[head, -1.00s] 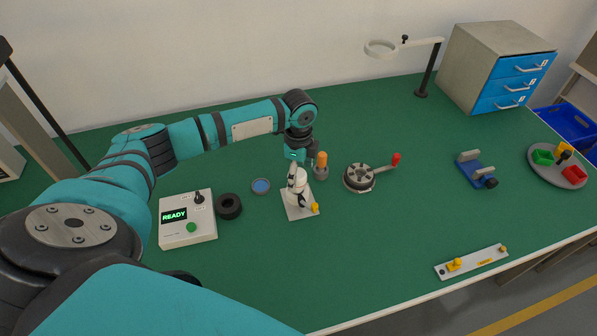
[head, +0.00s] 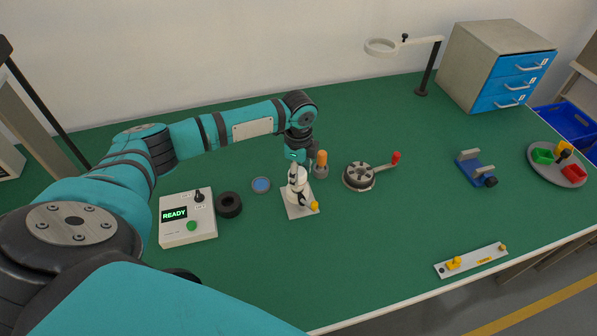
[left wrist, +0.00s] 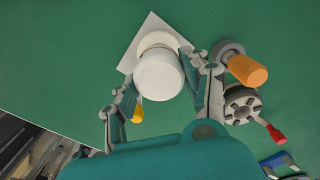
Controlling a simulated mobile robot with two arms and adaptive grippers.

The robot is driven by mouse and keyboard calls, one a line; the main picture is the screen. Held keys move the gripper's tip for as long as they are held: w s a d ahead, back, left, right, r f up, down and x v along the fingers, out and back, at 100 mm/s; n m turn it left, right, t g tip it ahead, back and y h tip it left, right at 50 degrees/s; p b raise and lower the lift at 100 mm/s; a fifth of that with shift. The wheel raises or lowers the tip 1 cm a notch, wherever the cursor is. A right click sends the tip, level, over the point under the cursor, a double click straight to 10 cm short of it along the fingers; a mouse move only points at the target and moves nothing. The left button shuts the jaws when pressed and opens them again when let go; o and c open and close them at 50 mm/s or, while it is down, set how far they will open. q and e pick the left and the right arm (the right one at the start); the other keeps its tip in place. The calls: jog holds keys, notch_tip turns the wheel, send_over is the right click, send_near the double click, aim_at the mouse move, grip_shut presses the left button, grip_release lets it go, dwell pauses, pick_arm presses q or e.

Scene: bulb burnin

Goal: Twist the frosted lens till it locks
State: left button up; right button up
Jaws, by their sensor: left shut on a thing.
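The white frosted lens (head: 297,191) sits upright on a fixture with a pale square base plate (head: 298,212). In the left wrist view the lens (left wrist: 159,76) is a round white cap seen from above, over a paler collar. My left gripper (left wrist: 157,82) comes down from above, with one finger on either side of the lens, shut on it. In the head view my left gripper (head: 298,178) partly hides the lens. Whether the lens is locked cannot be seen. My right gripper is out of view.
An orange-handled tool in a grey holder (head: 320,164) stands close behind right. A round grey fixture with a red-knobbed lever (head: 359,177) is to the right. A blue dish (head: 261,185), black ring (head: 229,205) and READY box (head: 187,219) are left.

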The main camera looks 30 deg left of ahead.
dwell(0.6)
pick_arm(q)
jog(key=shift+m+p, duration=0.6)
jog(key=shift+m, duration=0.7)
jog(key=shift+p, duration=0.3)
jog(key=shift+m, duration=0.3)
